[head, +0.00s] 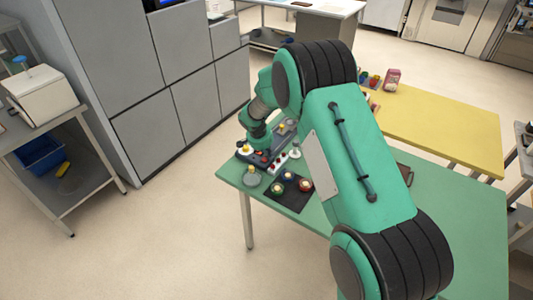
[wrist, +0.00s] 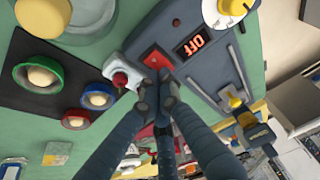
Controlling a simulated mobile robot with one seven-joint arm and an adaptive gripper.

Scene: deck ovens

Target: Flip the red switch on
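The red switch (wrist: 155,58) is a flat red rocker on a blue-grey control panel (wrist: 208,78), seen in the wrist view. A small display (wrist: 193,42) beside it reads OFF in red. My gripper (wrist: 160,88) has its fingers drawn together, with the tips right at the lower edge of the switch. They partly cover it; I cannot tell whether they touch it. Nothing is visible between the fingers. In the head view the panel (head: 258,160) lies at the green table's left end, under my arm, and the switch cannot be made out.
Beside the switch stands a white box with a red button (wrist: 122,80). A white dial with a yellow pointer (wrist: 228,8) is on the panel. A black mat (head: 286,201) with coloured rings lies close by. The green table (head: 470,215) is bare at right.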

